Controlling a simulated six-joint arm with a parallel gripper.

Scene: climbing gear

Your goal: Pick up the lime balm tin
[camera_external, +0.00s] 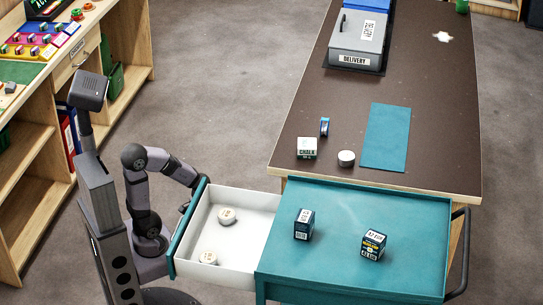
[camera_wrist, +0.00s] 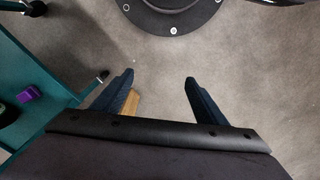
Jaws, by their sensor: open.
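Two small round pale tins lie in the open white drawer (camera_external: 238,255), the back one (camera_external: 227,215) and the front one (camera_external: 208,258). Their lids carry markings too small to read, and no lime colour shows clearly on either. Another round white tin (camera_external: 346,158) stands on the dark table. I cannot tell which is the lime balm tin. My gripper (camera_wrist: 159,79) is open and empty, with bare floor between its fingers in the wrist view. In the external view the arm's end is at the drawer's teal front, and the fingers are largely hidden there.
The teal cabinet top (camera_external: 350,215) holds two dark boxes, one left (camera_external: 304,224) and one right (camera_external: 373,245). The dark table (camera_external: 430,90) bears a chalk box (camera_external: 307,148), a blue roll (camera_external: 324,127), a teal mat (camera_external: 386,138) and a grey delivery box (camera_external: 357,40).

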